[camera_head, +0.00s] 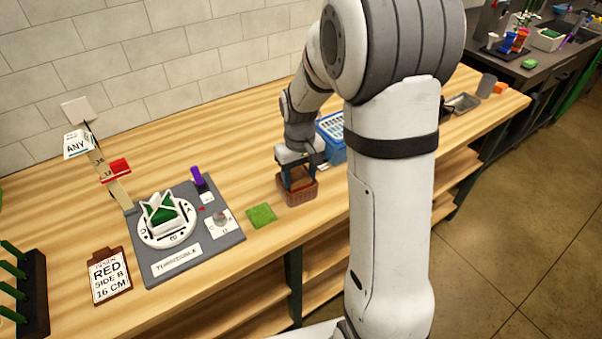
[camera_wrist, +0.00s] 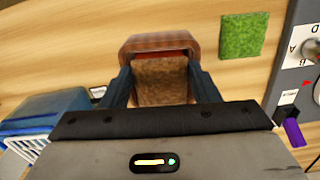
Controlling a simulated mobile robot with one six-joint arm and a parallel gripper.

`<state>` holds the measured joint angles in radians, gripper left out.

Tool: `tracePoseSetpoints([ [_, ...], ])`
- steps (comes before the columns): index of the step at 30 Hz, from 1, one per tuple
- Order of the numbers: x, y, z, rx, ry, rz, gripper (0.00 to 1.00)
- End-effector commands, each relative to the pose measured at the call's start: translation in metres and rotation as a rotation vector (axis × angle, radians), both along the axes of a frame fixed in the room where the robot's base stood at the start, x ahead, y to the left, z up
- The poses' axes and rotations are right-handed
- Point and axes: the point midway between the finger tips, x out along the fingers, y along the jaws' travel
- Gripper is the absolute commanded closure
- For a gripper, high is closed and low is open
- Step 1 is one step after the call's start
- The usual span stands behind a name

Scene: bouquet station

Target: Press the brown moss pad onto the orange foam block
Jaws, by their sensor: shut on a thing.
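The brown moss pad (camera_wrist: 162,82) is a mottled brown square between the two fingers of my gripper (camera_wrist: 160,92) in the wrist view. My gripper is shut on it. In the head view my gripper (camera_head: 297,178) points down over a reddish-brown container (camera_head: 298,193) on the table. In the wrist view the pad is over or in this container (camera_wrist: 160,41) and covers much of its opening. A red-orange strip (camera_wrist: 160,54) shows inside, just past the pad's edge; it may be the foam block. I cannot tell whether pad and block touch.
A green moss pad (camera_head: 261,215) lies on the wooden table left of the container. A grey turntable station (camera_head: 233,236) stands further left. A blue basket (camera_head: 333,153) is close behind on the right. A clipboard card (camera_head: 109,279) lies at the front left.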

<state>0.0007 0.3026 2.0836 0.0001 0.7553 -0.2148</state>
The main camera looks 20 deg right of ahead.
Motion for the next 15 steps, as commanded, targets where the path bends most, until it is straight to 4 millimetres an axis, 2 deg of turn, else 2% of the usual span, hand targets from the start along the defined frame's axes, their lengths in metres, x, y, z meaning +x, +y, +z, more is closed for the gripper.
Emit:
tracePoseSetpoints([
  [8,0.0000,-0.0004,0.0003,0.000,0.000,-0.001,0.66],
  [9,0.0000,-0.0004,0.0003,0.000,0.000,-0.001,0.42],
  [15,0.0000,-0.0006,0.0003,0.000,0.000,-0.001,0.25],
])
